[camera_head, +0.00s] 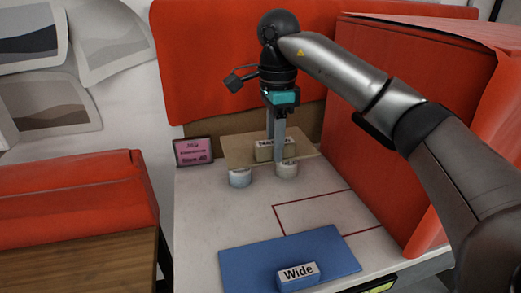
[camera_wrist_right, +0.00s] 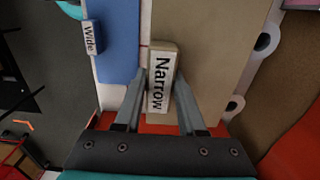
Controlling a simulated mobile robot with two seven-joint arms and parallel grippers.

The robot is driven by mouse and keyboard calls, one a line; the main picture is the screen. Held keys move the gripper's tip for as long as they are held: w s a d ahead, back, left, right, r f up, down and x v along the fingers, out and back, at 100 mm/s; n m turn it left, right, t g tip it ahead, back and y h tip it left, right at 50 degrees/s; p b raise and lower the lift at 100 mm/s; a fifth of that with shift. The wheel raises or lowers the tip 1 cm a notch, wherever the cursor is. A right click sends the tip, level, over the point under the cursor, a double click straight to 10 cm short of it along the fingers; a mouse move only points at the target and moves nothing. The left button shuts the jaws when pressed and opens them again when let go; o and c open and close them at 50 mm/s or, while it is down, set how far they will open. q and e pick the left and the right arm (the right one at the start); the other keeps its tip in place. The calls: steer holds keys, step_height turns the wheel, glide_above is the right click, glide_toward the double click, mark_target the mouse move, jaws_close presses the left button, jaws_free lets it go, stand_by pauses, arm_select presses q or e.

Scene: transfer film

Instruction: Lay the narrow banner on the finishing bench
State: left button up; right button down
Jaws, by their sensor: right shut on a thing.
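The narrow banner (camera_head: 238,147) is a flat tan sheet at the far end of a white table top (camera_head: 205,215). Its block handle (camera_head: 265,153) carries the label "Narrow", which reads clearly in the wrist view (camera_wrist_right: 162,85). My right gripper (camera_head: 277,145) points down from above, its two fingers shut on the sides of this block; they also show in the wrist view (camera_wrist_right: 160,92). I cannot tell whether the sheet is lifted off the surface. My left gripper is not in view. Which surface is the finishing bench is not clear.
A blue sheet (camera_head: 250,258) with a "Wide" block (camera_head: 298,276) lies at the table's front. Two pale round pieces (camera_head: 240,178) (camera_head: 287,169) stand by the tan sheet. A red outline (camera_head: 310,197) marks bare table. Red covers (camera_head: 410,110) rise right and behind; a pink sign (camera_head: 193,151) stands left.

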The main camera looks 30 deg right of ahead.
steer(key=shift+r, duration=0.3)
steer(key=shift+s+a+f+n, duration=0.1)
steer(key=shift+a+f+n, duration=0.1)
steer(key=shift+a+n, duration=0.15)
steer(key=s+a+f+n, duration=0.8)
steer(key=s+a+n, duration=0.3)
steer(key=n, duration=0.9)
steer(key=shift+s+a+f, duration=0.2)
steer(key=shift+a+f, duration=0.05)
steer(key=shift+f, duration=0.05)
